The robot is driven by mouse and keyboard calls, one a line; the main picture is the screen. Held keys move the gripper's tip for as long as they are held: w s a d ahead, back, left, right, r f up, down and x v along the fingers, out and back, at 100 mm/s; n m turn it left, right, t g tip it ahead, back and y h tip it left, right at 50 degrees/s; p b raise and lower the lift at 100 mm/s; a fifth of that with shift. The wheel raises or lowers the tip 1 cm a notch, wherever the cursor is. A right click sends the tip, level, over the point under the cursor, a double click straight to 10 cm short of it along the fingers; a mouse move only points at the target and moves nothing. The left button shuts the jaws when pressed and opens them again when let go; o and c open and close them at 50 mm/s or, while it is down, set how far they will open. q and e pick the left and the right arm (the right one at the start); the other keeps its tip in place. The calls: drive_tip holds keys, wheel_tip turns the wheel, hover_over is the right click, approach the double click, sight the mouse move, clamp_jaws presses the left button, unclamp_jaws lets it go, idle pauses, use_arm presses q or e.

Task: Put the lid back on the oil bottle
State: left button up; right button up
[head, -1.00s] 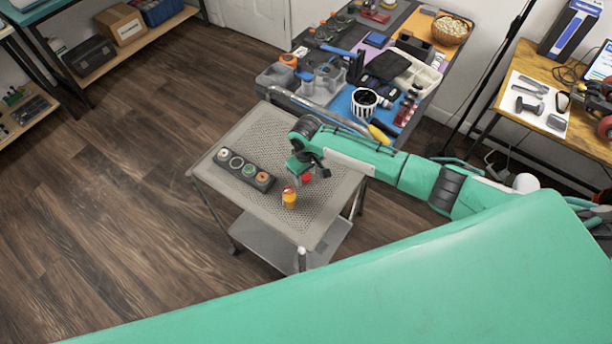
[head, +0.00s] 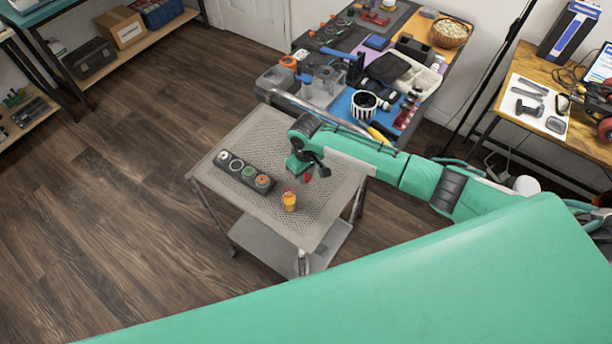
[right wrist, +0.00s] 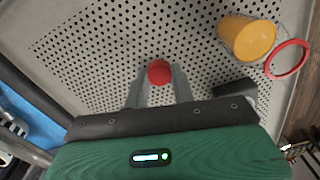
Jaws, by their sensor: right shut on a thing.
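The orange-yellow oil bottle (head: 289,203) stands on the perforated top of the grey cart, near its front edge. It also shows in the right wrist view (right wrist: 245,38), to the right of the fingers. My right gripper (right wrist: 159,80) is shut on a small round red lid (right wrist: 159,71), held between the fingertips. In the head view the lid (head: 309,177) is behind and right of the bottle, apart from it. My left gripper is not in view.
A dark holder (head: 244,172) with several round pieces lies on the cart top (head: 262,135), left of my gripper. A cluttered workbench with a striped cup (head: 364,106) stands behind the cart. The cart top between holder and bottle is clear.

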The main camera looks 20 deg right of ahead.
sight(307, 177)
use_arm(q)
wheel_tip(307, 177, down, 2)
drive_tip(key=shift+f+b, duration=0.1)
drive_tip(key=shift+b, duration=0.9)
use_arm(e)
wheel_tip(307, 177, up, 18)
drive_tip(key=shift+r, duration=0.25)
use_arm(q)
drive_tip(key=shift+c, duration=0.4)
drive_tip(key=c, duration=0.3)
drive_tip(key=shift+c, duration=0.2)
use_arm(e)
drive_tip(key=s+d+r+m, duration=0.1)
drive_tip(key=s+d+m, duration=0.1)
drive_tip(key=s, duration=0.4)
drive_tip(key=s+d+r+m, duration=0.2)
drive_tip(key=s+m, duration=0.1)
drive_tip(key=s, duration=0.2)
drive_tip(key=shift+s+d, duration=0.35)
